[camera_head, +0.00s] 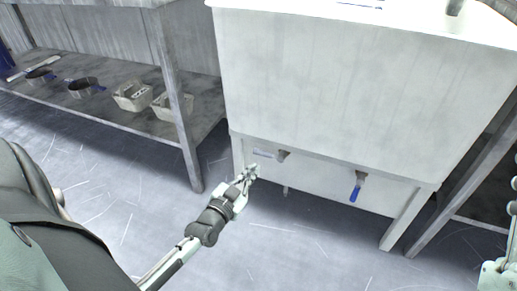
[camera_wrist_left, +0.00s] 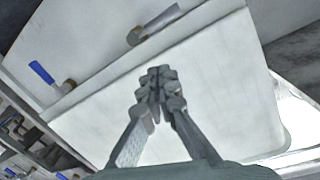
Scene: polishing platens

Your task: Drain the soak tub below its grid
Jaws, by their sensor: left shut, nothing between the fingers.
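The soak tub (camera_head: 365,80) is a large pale box on legs, seen from the front; its inside and grid are hidden. Its lower panel carries two valves. The left valve (camera_head: 284,155) has a pale handle (camera_head: 263,153) lying roughly level. The right valve has a blue handle (camera_head: 356,191) hanging down. In the left wrist view the pale handle (camera_wrist_left: 161,19) and the blue handle (camera_wrist_left: 41,72) both show, beyond the fingertips. My left gripper (camera_head: 251,172) is shut and empty, just below the pale handle in the head view; it also shows in the wrist view (camera_wrist_left: 160,80).
A metal bench (camera_head: 185,120) stands left of the tub, its lower shelf holding grey baskets (camera_head: 132,96) and dark round items with blue parts (camera_head: 83,86). Another metal frame (camera_head: 462,180) stands at the right. The scratched floor in front of the tub is clear.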

